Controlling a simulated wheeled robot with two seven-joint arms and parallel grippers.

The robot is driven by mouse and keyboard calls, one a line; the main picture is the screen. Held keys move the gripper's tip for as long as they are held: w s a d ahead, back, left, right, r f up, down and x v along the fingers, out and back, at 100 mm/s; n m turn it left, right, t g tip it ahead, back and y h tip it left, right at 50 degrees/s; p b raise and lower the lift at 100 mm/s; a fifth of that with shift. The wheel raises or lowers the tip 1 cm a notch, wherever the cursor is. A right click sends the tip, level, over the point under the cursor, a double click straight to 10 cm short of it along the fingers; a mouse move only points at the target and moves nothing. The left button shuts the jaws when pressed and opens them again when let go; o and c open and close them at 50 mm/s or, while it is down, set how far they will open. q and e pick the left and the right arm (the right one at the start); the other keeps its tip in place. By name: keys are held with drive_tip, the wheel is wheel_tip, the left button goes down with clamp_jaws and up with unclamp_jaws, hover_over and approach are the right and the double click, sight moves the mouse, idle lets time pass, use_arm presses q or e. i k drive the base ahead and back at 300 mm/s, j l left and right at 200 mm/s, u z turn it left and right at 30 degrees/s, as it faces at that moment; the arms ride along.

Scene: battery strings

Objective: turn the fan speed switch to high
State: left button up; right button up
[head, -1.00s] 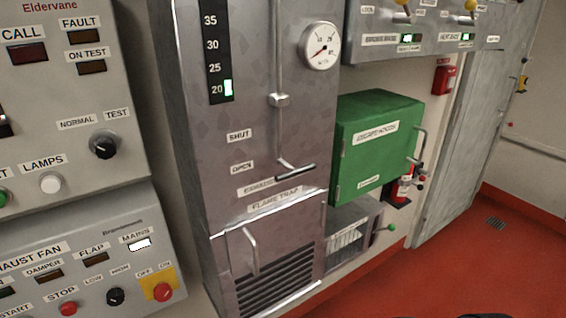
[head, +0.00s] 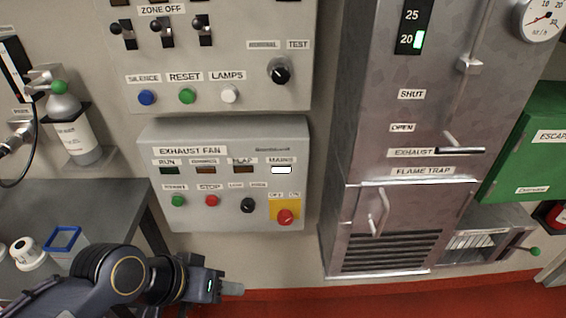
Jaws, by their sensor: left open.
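The fan speed switch (head: 248,205) is a small black round knob on the lower row of the grey exhaust fan panel (head: 231,241). Small labels sit above it; its pointer direction is too small to tell. It stands between the red STOP button (head: 211,201) and the red OFF/ON switch (head: 285,217) on its yellow plate. My left gripper (head: 232,289) is open, below the panel and apart from the knob, pointing right. My right gripper is not in view.
A grey table (head: 100,195) with a blue-rimmed container (head: 62,240) stands at the left. A grey cabinet (head: 400,220) with a protruding handle stands right of the panel. A green box (head: 530,150) is at the far right. Space before the panel is clear.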

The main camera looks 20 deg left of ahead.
sight(248, 206)
drive_tip(key=j+u, duration=0.2)
drive_tip(key=u, duration=0.15)
drive_tip(key=j+u, duration=0.3)
drive_tip(key=i+l, duration=0.05)
